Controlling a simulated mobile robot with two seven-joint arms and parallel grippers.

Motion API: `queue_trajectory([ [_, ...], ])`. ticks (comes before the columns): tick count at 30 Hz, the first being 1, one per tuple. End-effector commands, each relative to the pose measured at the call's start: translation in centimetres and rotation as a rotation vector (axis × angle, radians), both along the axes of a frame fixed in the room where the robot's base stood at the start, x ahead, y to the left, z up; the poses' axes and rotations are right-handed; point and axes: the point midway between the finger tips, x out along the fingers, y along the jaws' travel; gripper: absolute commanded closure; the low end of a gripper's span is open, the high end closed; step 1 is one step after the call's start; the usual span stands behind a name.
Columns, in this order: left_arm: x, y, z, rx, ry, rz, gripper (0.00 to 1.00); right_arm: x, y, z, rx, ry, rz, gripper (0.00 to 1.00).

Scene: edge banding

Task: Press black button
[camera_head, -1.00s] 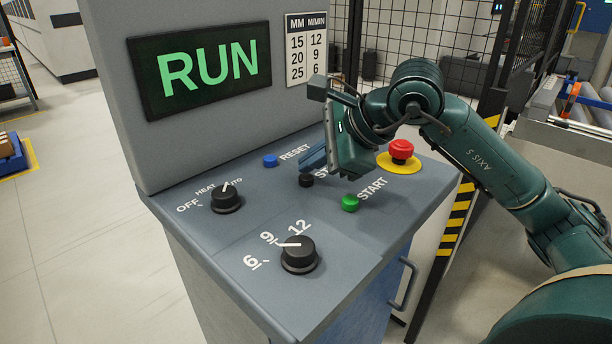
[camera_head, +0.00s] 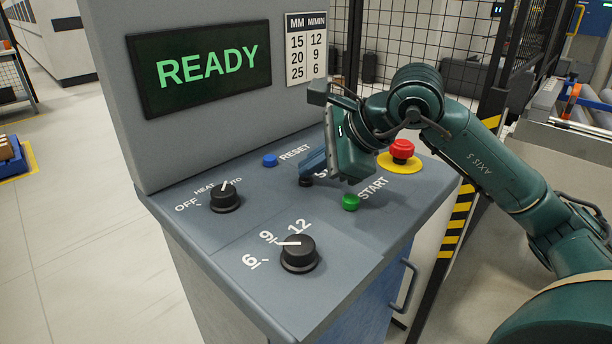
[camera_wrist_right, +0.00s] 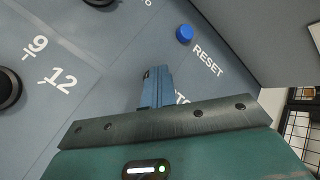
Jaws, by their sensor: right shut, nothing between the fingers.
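The black button (camera_head: 306,182) is on the sloped grey panel, between the blue RESET button and the green START button. Its label is mostly hidden behind my right gripper. My right gripper (camera_head: 303,174) is shut and empty, its blue fingertips down at the black button and overlapping its top in the head view. In the right wrist view the shut fingers (camera_wrist_right: 152,76) cover most of the button; a small dark bit shows at their tip. The display (camera_head: 205,68) reads READY in green. My left gripper is not in view.
The blue RESET button (camera_head: 270,160), green START button (camera_head: 350,202) and red emergency stop (camera_head: 401,150) on a yellow base are close by. Two black knobs (camera_head: 226,198) (camera_head: 299,254) stand nearer the front and left. A mesh fence (camera_head: 440,50) is behind.

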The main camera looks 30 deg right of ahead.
Motion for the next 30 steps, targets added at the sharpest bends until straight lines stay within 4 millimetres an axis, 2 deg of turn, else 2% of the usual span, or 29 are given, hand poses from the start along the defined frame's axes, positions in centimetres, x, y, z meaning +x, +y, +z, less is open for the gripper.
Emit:
queue_trajectory([
  [8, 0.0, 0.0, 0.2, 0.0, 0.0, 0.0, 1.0, 0.0, 0.0, 0.1, -0.001, 0.003, 0.001, 1.0],
  [18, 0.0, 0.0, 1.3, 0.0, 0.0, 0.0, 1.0, 0.0, 0.0, 1.7, -0.001, 0.004, 0.0, 1.0],
  [30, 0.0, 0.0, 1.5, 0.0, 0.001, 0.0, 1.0, 0.0, 0.0, 2.1, -0.001, 0.001, 0.0, 1.0],
])
